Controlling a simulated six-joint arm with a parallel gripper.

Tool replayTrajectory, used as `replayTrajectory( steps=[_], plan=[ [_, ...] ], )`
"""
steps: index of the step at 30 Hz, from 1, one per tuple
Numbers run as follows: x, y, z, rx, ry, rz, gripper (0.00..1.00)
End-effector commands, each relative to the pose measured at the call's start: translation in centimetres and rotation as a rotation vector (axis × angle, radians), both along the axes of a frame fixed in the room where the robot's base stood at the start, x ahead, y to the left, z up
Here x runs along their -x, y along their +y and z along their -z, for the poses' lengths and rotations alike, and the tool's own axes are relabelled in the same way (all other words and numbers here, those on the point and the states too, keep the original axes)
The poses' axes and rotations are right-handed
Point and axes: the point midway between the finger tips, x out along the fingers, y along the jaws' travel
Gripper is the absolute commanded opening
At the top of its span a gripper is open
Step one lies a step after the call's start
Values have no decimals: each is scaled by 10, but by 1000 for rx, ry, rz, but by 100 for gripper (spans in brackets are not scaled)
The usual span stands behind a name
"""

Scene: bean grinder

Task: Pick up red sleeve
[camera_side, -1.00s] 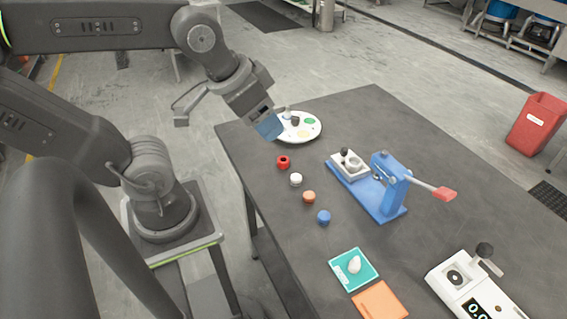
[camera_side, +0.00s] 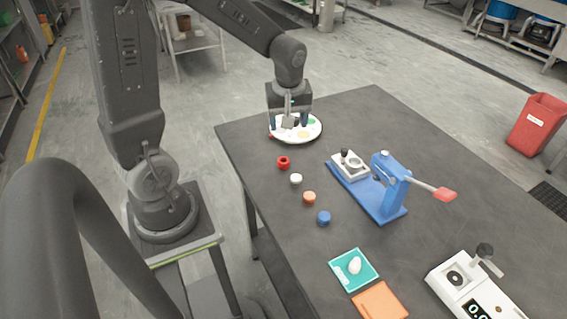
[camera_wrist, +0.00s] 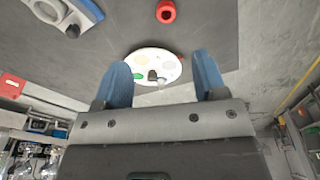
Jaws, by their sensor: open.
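The red sleeve (camera_side: 283,162) is a small red ring with a dark opening, standing on the dark table at the far end of a row of small round parts. It also shows at the top of the wrist view (camera_wrist: 166,11), beyond my fingertips. My gripper (camera_side: 289,123) points down over the white round plate, behind the sleeve in the side view and apart from it. In the wrist view my blue fingers (camera_wrist: 163,62) are spread wide, with nothing held between them. The plate partly hides behind the gripper in the side view.
The white round plate (camera_side: 314,134) has coloured spots and a small dark knob (camera_wrist: 153,75). White (camera_side: 296,179), orange (camera_side: 309,197) and blue (camera_side: 323,218) parts continue the row. A blue lever press (camera_side: 391,190) stands to the right. Teal (camera_side: 340,271) and orange (camera_side: 380,300) pads lie nearer, beside a white scale (camera_side: 462,290).

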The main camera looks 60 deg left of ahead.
Motion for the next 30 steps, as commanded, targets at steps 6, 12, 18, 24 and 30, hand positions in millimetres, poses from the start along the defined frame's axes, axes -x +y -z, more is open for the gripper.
replayTrajectory(
  steps=[6,12,18,24,30],
  plan=[
    [-4,14,24,10,27,-114,65],
    [-4,18,59,11,31,-113,65],
    [-5,22,92,9,28,-112,65],
    [-6,24,105,9,25,-113,65],
    [-5,33,130,11,27,-113,65]
  ],
)
